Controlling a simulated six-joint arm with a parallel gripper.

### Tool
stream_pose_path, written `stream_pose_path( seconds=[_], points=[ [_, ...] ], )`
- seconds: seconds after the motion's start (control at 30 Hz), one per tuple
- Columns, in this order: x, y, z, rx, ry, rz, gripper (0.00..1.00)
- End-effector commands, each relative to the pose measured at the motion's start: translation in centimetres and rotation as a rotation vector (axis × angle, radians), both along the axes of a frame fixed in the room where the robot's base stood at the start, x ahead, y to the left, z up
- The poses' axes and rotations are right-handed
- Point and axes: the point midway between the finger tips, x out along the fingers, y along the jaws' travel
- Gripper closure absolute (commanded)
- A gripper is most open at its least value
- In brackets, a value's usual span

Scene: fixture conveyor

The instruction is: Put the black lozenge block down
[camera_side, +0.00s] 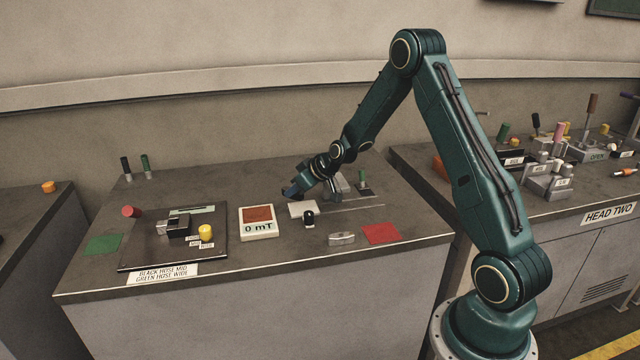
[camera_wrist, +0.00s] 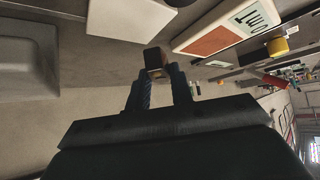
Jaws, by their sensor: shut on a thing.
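My gripper (camera_side: 292,192) is over the middle of the bench, just behind and left of a white block (camera_side: 302,209). In the wrist view my gripper (camera_wrist: 160,76) is shut on a small dark block, the black lozenge block (camera_wrist: 154,57), which sticks out past the fingertips. Its near face looks brownish, and its full outline is hidden by the fingers. In the side view the held block cannot be told apart from the dark fingertips. Whether it touches the bench is unclear.
A black-and-white knob (camera_side: 308,219) is in front. A dark fixture plate (camera_side: 140,257) lies further left. A green mat (camera_side: 103,244) and a red mat (camera_side: 381,233) lie flat. Bare bench shows behind the meter.

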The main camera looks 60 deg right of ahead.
Motion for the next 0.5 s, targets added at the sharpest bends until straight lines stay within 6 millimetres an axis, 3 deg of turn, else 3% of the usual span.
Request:
stream_pose_path(
  seconds=[0.3,0.5],
  points=[
    [0.0,0.0,-3.4,0.001,0.001,0.000,1.00],
    [0.0,0.0,-3.7,-0.001,-0.001,-0.001,1.00]
  ],
)
